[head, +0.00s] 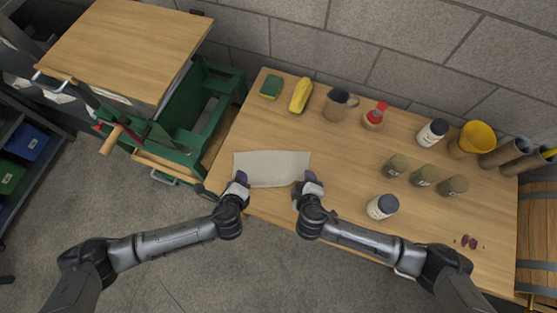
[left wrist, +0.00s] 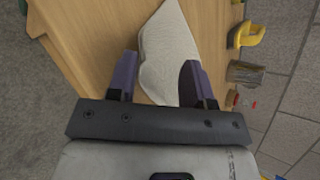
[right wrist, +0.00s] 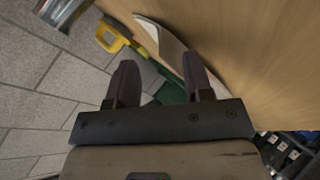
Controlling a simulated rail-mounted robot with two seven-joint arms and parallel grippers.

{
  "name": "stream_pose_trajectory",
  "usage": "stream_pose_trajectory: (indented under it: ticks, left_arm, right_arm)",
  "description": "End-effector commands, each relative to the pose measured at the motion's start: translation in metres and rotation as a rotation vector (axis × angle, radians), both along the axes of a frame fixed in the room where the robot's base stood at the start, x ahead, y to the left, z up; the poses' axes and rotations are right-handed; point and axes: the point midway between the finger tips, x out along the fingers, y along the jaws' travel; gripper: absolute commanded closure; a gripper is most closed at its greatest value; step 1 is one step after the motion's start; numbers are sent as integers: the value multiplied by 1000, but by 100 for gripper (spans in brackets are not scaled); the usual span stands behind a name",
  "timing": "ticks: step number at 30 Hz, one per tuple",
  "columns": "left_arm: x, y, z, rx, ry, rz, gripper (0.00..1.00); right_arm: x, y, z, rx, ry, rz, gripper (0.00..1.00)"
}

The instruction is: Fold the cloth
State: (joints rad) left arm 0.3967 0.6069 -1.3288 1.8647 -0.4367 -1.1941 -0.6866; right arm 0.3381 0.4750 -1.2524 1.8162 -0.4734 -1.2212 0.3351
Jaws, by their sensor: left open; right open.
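A pale grey cloth (head: 272,168) lies on the left part of the wooden table, close to its front edge, as a wide flat rectangle. My left gripper (head: 241,178) is at the cloth's front left corner. In the left wrist view the cloth (left wrist: 168,50) reaches between the open fingers (left wrist: 157,82), with its edge raised or curved. My right gripper (head: 309,177) is at the front right corner. In the right wrist view the cloth (right wrist: 172,45) shows beyond the open fingers (right wrist: 160,82), one edge curling up. I cannot tell whether any finger touches it.
Behind the cloth are a green sponge (head: 270,87), a yellow object (head: 300,95), a mug (head: 338,104) and a red-topped bottle (head: 375,116). A green vise-like machine (head: 200,115) is at the left.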

Motion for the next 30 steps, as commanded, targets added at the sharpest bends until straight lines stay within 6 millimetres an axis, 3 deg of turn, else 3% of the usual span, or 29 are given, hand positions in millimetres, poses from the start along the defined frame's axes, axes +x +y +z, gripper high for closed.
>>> stream_pose_trajectory:
  ticks: [16,30]
  left_arm:
    - [-44,14,67,-2,-1,-1,53]
    - [-53,16,79,0,-1,0,53]
  right_arm:
    - [-44,15,67,4,0,0,53]
    - [-53,17,79,0,0,0,53]
